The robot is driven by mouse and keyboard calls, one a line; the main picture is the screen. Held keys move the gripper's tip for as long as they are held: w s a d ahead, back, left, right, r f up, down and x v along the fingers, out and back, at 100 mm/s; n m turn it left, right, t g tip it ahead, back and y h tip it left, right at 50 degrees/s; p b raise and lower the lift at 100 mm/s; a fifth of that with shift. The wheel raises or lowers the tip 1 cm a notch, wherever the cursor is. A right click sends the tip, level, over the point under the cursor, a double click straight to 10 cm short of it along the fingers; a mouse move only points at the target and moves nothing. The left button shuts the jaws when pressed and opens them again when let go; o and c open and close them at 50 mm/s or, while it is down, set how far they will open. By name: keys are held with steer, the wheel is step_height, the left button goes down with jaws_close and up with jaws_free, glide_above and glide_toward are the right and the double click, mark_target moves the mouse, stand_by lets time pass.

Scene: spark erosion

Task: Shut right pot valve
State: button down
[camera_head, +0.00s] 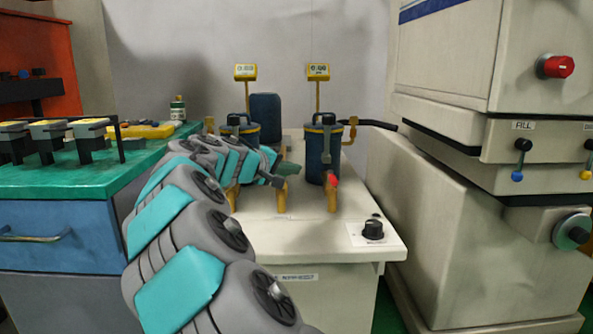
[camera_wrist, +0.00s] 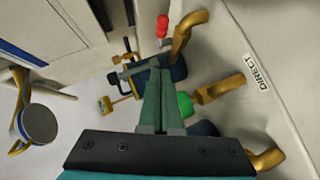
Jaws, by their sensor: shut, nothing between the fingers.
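The right pot (camera_head: 322,150) is a dark blue canister with a black clamp on top, standing on the cream cabinet. A red valve handle (camera_head: 333,180) sits on the brass pipe (camera_head: 332,200) at its front. In the wrist view the red handle (camera_wrist: 162,27) shows beyond my fingertips, beside a bent brass pipe (camera_wrist: 183,35). My gripper (camera_head: 297,170) is shut and empty, just left of the right pot and apart from the red handle. Its closed fingers (camera_wrist: 164,76) also show in the wrist view. A green knob (camera_wrist: 185,105) lies beside the fingers; whether they touch is unclear.
The left pot (camera_head: 241,126) is partly hidden by my arm. Yellow gauges (camera_head: 317,72) stand on posts behind the pots. A black knob (camera_head: 373,230) is at the cabinet's front right. A large cream machine (camera_head: 450,200) bounds the right, a green bench (camera_head: 70,180) the left.

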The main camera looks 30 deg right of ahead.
glide_toward(330, 177)
steer(key=w+d, duration=0.3)
steer(key=w, duration=0.1)
steer(key=shift+s+d+f+p, duration=0.55)
steer(key=shift+s+d+f, duration=0.4)
steer(key=shift+s+d, duration=0.2)
steer(key=shift+d, duration=0.15)
steer(key=shift+s+n+t, duration=0.15)
steer(key=shift+n+t, duration=0.15)
